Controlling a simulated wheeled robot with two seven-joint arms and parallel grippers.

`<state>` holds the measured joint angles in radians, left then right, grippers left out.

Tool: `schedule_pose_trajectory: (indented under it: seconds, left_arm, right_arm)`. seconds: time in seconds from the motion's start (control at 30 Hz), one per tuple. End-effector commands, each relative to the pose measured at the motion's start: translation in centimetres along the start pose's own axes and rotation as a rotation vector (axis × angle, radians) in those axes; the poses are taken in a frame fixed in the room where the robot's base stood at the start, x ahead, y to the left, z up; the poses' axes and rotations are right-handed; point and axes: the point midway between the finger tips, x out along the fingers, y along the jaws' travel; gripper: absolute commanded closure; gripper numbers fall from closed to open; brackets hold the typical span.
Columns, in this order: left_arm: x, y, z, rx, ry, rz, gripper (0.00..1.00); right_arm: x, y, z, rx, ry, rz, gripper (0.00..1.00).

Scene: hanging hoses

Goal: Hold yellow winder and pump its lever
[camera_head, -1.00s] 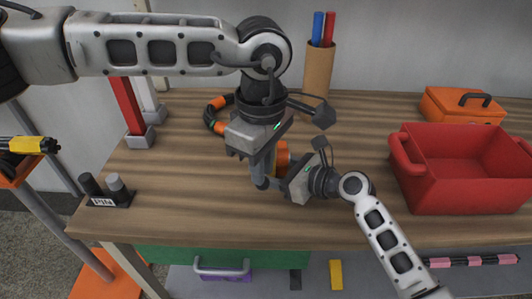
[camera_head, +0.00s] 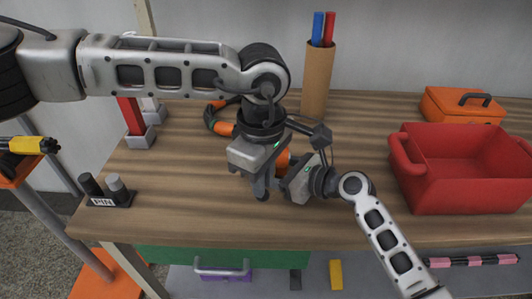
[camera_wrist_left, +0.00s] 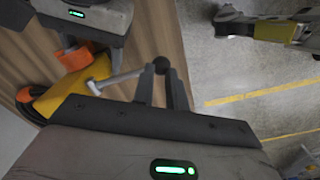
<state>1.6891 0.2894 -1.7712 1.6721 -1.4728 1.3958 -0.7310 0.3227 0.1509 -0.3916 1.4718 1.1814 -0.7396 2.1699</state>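The yellow winder (camera_wrist_left: 72,92) shows in the left wrist view, with an orange part at its upper end and a grey lever (camera_wrist_left: 122,77) ending in a dark ball. My left gripper (camera_wrist_left: 163,75) has its two fingers on either side of the ball, seemingly closed on it. In the head view my left gripper (camera_head: 260,190) hangs over the table's middle and hides most of the winder; only its orange part (camera_head: 283,158) shows. My right gripper (camera_head: 288,180) meets the winder from the right.
An orange-black hose (camera_head: 218,118) lies behind the left gripper. A red crate (camera_head: 465,185) and an orange box (camera_head: 460,105) stand at the right. A cardboard tube with red and blue rods (camera_head: 317,80) stands behind. A dark stand (camera_head: 108,193) is at the front left.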

Motion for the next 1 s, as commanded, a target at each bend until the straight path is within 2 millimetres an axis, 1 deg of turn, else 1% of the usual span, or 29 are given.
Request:
schedule_pose_trajectory:
  seconds: [0.17, 0.53, 0.83, 1.0]
  left_arm:
    - [-0.9, 0.1, 0.0, -0.001, -0.001, 0.004, 0.87]
    - [-4.2, 0.1, 0.0, -0.001, -0.001, 0.003, 0.87]
    - [-5.0, 0.1, -0.1, 0.000, 0.000, 0.000, 0.87]
    - [-6.1, 0.5, -0.3, -0.001, -0.001, 0.001, 0.87]
  right_arm:
    - [0.1, 0.1, 0.0, 0.001, -0.001, 0.003, 0.53]
    - [0.0, 0.1, 0.0, 0.001, -0.001, 0.002, 0.53]
    - [0.0, 0.1, 0.0, 0.002, -0.001, 0.001, 0.53]
    - [0.0, 0.0, 0.0, 0.002, -0.001, 0.000, 0.53]
